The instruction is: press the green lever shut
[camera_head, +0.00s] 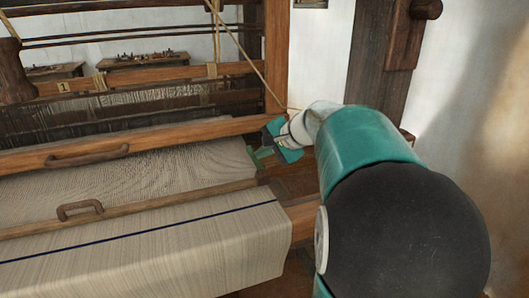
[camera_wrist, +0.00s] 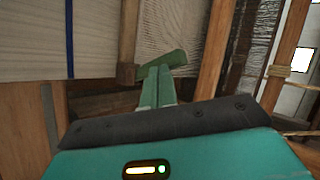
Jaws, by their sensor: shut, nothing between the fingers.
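The green lever (camera_wrist: 175,59) shows in the wrist view as a short, slanting green bar at the wooden beam's end, against the pale cloth. My gripper (camera_wrist: 158,70) is shut and empty, its two pale green fingers side by side. Their tips reach the lever's lower edge and overlap it in this view; I cannot tell whether they touch. In the head view my gripper (camera_head: 261,153) is at the right end of the loom's beams, beside the cloth. There, the lever is hard to tell apart from my fingers.
Striped woven cloth (camera_head: 150,245) wraps the front roll. A wooden post (camera_head: 276,55) and a slanting cord (camera_head: 240,50) stand close behind my gripper.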

